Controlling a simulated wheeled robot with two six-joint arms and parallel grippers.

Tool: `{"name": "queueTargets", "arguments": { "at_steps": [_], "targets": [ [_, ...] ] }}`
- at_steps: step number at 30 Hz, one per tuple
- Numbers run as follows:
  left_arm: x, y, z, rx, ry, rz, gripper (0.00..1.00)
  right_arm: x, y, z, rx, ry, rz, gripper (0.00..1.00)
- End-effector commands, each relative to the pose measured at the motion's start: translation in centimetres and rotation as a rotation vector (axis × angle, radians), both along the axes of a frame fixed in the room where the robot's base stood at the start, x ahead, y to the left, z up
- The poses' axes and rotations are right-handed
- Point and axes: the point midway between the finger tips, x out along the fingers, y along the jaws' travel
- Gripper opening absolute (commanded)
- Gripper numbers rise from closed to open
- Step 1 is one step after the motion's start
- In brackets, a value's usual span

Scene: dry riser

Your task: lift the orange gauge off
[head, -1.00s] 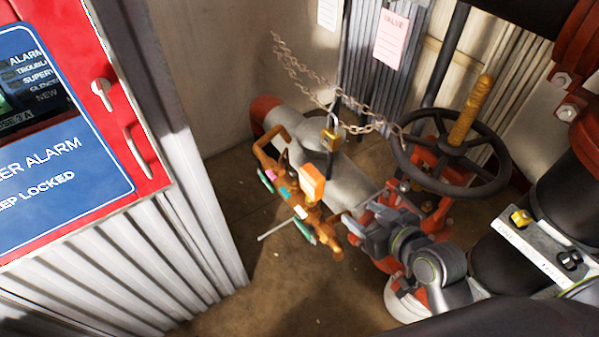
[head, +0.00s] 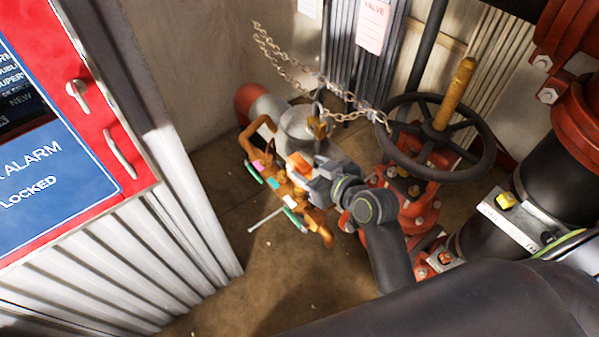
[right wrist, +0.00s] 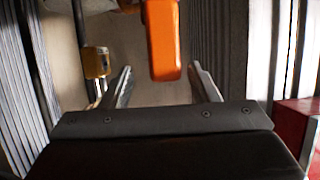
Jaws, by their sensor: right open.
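The orange gauge (head: 299,164) sits on an orange-brown pipe assembly (head: 318,222) with small coloured tags, partly hidden behind my right gripper in the head view. My right gripper (head: 306,178) is open right at the gauge. In the right wrist view the gauge (right wrist: 163,48) is a bright orange block, its lower end between the two open fingers (right wrist: 160,72). I see a gap on each side, wider on the left; the fingers do not look closed on it. My left gripper is not in view.
A padlock (head: 317,127) on a chain (head: 284,67) hangs just behind the gauge; it also shows left of the fingers in the right wrist view (right wrist: 96,62). A black handwheel (head: 482,166) stands to the right.

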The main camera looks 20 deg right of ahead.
Motion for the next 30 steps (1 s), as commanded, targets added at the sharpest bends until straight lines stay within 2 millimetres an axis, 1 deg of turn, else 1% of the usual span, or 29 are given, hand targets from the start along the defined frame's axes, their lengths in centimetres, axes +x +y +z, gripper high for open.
{"name": "queueTargets", "arguments": {
  "at_steps": [5, 12, 15, 19, 26, 30],
  "targets": [
    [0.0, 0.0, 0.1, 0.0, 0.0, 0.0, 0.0, 0.7, 0.4, -0.3, 0.001, 0.0, 0.001, 0.55],
    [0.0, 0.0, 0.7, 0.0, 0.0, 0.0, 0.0, 3.2, 1.9, -1.5, 0.001, 0.002, 0.001, 0.55],
    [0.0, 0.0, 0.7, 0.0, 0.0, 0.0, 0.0, 4.1, 2.1, -1.9, 0.0, 0.0, 0.0, 0.55],
    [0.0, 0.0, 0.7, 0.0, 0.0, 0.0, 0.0, 4.6, 2.3, -2.2, -0.001, 0.001, -0.001, 0.55],
    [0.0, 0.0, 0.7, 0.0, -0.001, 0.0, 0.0, 4.6, 2.3, -2.2, 0.0, 0.0, -0.001, 0.55],
    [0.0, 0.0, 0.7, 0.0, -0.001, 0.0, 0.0, 4.6, 2.3, -2.2, 0.0, 0.0, -0.001, 0.36]
  ]
}}
